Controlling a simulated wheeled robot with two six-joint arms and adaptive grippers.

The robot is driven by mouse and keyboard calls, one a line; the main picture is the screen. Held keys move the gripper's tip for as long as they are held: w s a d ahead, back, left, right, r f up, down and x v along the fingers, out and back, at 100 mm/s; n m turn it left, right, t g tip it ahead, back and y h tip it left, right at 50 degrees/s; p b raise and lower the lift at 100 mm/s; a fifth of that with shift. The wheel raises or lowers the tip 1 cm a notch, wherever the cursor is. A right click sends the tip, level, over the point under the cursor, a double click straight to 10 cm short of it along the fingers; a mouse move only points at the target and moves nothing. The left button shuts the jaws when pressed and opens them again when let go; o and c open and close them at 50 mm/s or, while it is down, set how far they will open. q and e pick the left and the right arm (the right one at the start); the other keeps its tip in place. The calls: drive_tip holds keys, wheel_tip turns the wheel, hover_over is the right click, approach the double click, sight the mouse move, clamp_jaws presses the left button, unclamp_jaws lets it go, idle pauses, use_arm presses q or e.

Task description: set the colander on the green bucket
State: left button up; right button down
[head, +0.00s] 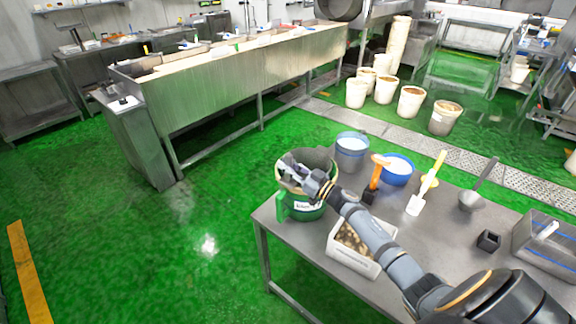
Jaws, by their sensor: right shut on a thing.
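The green bucket (318,211) stands upright near the table's left corner, with a white label on its front. A grey bowl-shaped thing, which looks like the colander (318,157), sits at the bucket's mouth inside a tan rim. My right gripper (290,167) is over the mouth and shut on the colander, at its left side. The gripper and forearm hide part of the colander, and I cannot tell whether it rests fully on the bucket's rim. My left gripper is out of view.
Behind the bucket stand a grey-blue pail (351,155) and a blue bowl (397,170). An orange-handled tool (377,172), a white spatula (427,183), a ladle (471,200) and a black block (488,241) are rightward. A white bin (345,259) lies under my right arm.

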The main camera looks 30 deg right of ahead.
drive_tip(key=shift+f, duration=0.45)
drive_tip(key=c, duration=1.2)
unclamp_jaws()
drive_tip(key=shift+r, duration=0.1)
drive_tip(key=shift+s, duration=0.1)
drive_tip(key=v, duration=1.2)
